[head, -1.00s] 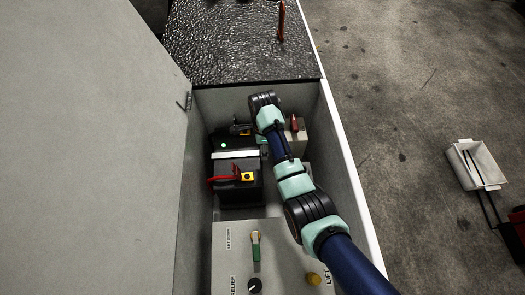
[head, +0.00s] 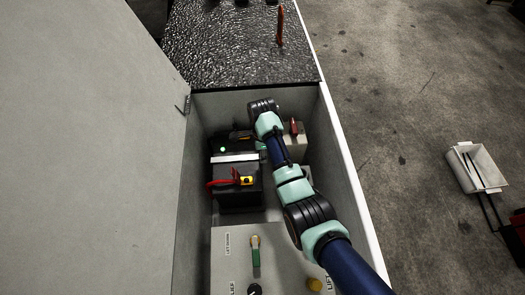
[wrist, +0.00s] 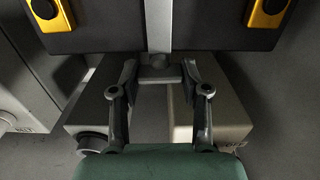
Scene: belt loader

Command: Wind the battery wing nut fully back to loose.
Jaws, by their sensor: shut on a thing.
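The black battery (head: 240,195) sits in the open compartment with a pale hold-down bar (head: 235,158) across it. In the wrist view the bar (wrist: 158,22) runs down the middle of the battery (wrist: 105,40). The grey wing nut (wrist: 160,73) is at the bar's near end. My gripper (wrist: 159,76) has one finger on each side of it and is shut on it. In the head view my gripper (head: 241,135) is small and dark beyond the battery's far edge. The nut cannot be made out there, and its thread is hidden.
A red cable and yellow terminal (head: 246,181) are on the battery. A beige box with a red switch (head: 294,129) stands right of my wrist. Compartment walls are close around. The lid (head: 90,150) stands open left.

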